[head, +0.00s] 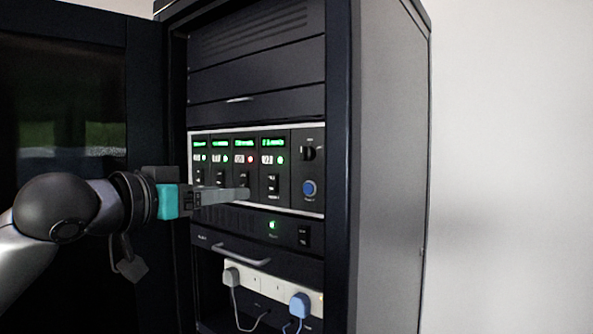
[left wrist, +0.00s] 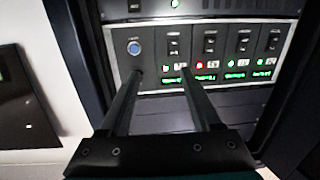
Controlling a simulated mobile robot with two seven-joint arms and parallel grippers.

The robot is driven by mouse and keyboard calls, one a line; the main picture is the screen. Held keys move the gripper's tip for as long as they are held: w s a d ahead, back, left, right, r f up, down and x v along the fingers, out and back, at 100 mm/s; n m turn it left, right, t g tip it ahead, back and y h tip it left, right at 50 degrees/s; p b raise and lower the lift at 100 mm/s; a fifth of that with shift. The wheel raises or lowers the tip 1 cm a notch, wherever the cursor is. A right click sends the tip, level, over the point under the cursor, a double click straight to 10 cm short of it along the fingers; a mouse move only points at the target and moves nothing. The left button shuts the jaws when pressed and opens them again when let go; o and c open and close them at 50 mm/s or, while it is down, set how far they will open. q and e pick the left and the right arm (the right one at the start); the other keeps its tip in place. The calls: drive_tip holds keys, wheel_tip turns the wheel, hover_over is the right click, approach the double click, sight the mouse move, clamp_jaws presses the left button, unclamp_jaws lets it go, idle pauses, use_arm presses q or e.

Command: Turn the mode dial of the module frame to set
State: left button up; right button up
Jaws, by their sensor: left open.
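The module frame (head: 256,209) is a light-edged panel in the dark rack, with several modules bearing green displays and switches. It also shows upside down in the left wrist view (left wrist: 285,32). The mode dial (head: 309,153) is a dark knob at the panel's upper right, above a round blue button (head: 309,188). The blue button also shows in the left wrist view (left wrist: 134,48), but a finger seems to hide the dial there. My left gripper (head: 246,193) is open and empty in front of the panel, left of and lower than the dial. My right gripper is not in view.
The rack's open door (head: 65,120) stands at the left, behind my left arm. Below the panel are a unit with a handle (head: 240,252) and a white socket strip (head: 262,284) with plugs and cables. The space right of the rack is clear to the wall.

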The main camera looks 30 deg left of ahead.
use_arm(q)
drive_tip(key=s+d+r+m+h+p, duration=0.1)
drive_tip(key=s+d+r+m+h, duration=0.1)
drive_tip(key=d+r, duration=0.3)
drive_tip(key=p, duration=1.4)
approach(301, 156)
drive_tip(key=w, duration=0.3)
drive_tip(key=shift+n+t, duration=0.3)
drive_tip(key=shift+w+d+f+p, duration=0.1)
drive_tip(key=shift+w+p, duration=0.15)
drive_tip(key=shift+w, duration=0.4)
drive_tip(key=shift+w+d+r+p, duration=0.15)
drive_tip(key=shift+w+p, duration=0.15)
drive_tip(key=shift+w, duration=0.4)
drive_tip(key=shift+w+d+f+p, duration=0.15)
drive_tip(key=shift+w+p, duration=0.1)
drive_tip(key=shift+w, duration=0.4)
drive_tip(key=shift+w+f+p, duration=0.15)
drive_tip(key=shift+w+p, duration=0.15)
drive_tip(key=shift+w, duration=0.4)
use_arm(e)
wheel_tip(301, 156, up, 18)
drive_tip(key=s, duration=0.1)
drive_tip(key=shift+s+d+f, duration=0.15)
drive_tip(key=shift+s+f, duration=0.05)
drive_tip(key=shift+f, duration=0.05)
use_arm(q)
clamp_jaws()
